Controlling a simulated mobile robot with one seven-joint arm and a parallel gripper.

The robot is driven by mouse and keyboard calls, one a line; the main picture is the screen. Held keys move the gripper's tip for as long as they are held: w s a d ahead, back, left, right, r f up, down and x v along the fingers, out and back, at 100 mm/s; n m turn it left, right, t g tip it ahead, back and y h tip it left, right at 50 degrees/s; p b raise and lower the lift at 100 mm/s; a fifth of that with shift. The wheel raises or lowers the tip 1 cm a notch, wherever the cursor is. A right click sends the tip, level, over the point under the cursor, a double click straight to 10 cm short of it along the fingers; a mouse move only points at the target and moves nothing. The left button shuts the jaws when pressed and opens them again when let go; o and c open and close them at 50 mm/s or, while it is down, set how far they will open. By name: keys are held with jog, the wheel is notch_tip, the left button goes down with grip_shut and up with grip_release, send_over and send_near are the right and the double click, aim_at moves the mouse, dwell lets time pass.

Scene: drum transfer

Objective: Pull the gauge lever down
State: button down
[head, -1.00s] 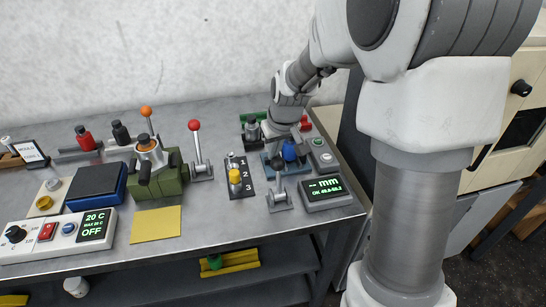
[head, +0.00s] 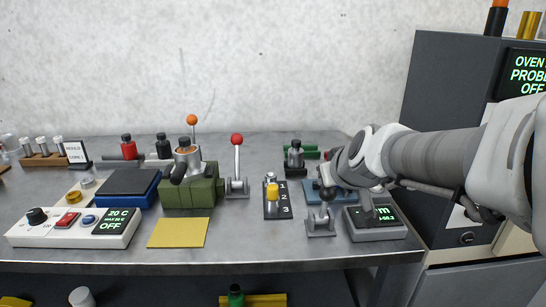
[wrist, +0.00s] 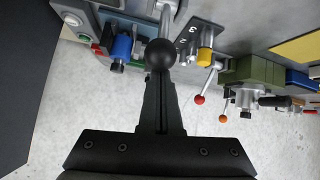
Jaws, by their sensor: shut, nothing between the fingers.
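The gauge lever (head: 320,222) stands on a small grey base left of the gauge box (head: 376,233), whose green digits are partly covered by something dark. Its black ball knob (head: 327,193) is near the end of my arm. In the wrist view the ball (wrist: 160,53) sits at the tips of my gripper (wrist: 159,82), with the grey shaft running away behind it. My gripper's fingers are together and empty. I cannot tell whether they touch the ball. My fingers are hard to make out in the head view.
A numbered plate with a yellow knob (head: 272,193) stands left of the lever. A red-ball lever (head: 237,165) and a green vise (head: 192,192) are farther left. A blue fixture (head: 318,190) is close behind. A dark oven cabinet (head: 455,130) rises at the right.

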jog(key=shift+s+f+b, duration=0.2)
jog(key=shift+s+b, duration=0.5)
jog(key=shift+b, duration=0.25)
jog(key=shift+s, duration=0.1)
jog(key=w+r+p, duration=0.2)
jog(key=shift+w+a+r, duration=0.3)
jog(key=shift+w+r, duration=0.05)
jog(key=shift+w, duration=0.05)
jog(key=shift+s+a+r, duration=0.1)
jog(key=shift+r, duration=0.25)
jog(key=p+v, duration=0.2)
jog(key=v, duration=0.7)
jog(key=shift+s+f, duration=0.3)
jog(key=shift+f, duration=0.1)
